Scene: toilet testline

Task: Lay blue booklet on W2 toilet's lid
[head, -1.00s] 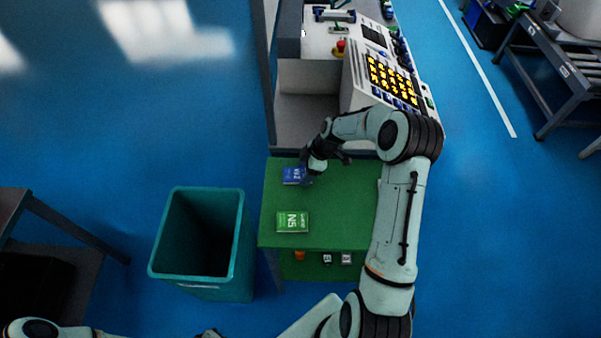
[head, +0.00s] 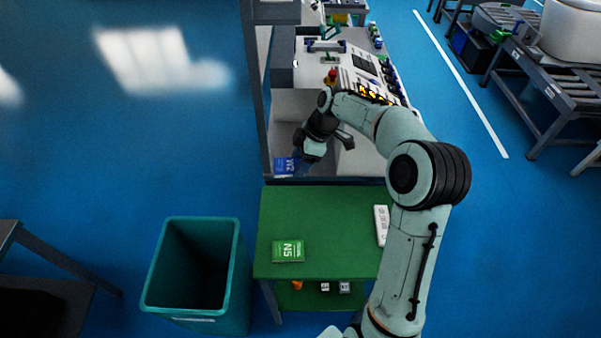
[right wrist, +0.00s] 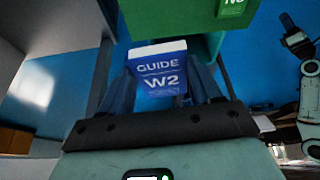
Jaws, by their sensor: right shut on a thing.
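The blue booklet (head: 286,166), marked W2, is held off the green table in my right gripper (head: 299,158). In the right wrist view the booklet (right wrist: 158,70) reads "GUIDE W2" and sits between the two fingers, which are shut on it. In the head view my right gripper is beyond the table's far edge, in front of the console's lower opening. My left gripper is not in view. I cannot make out a W2 toilet or its lid; a white rounded thing (head: 585,35) at the top right is cut off by the frame edge.
The green table (head: 325,220) bears a green N5 booklet (head: 288,250) and a white item (head: 381,225). A teal bin (head: 197,275) stands left of it. A console (head: 345,70) stands behind, beside a dark post. A metal conveyor (head: 550,85) is at the right. The blue floor between is clear.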

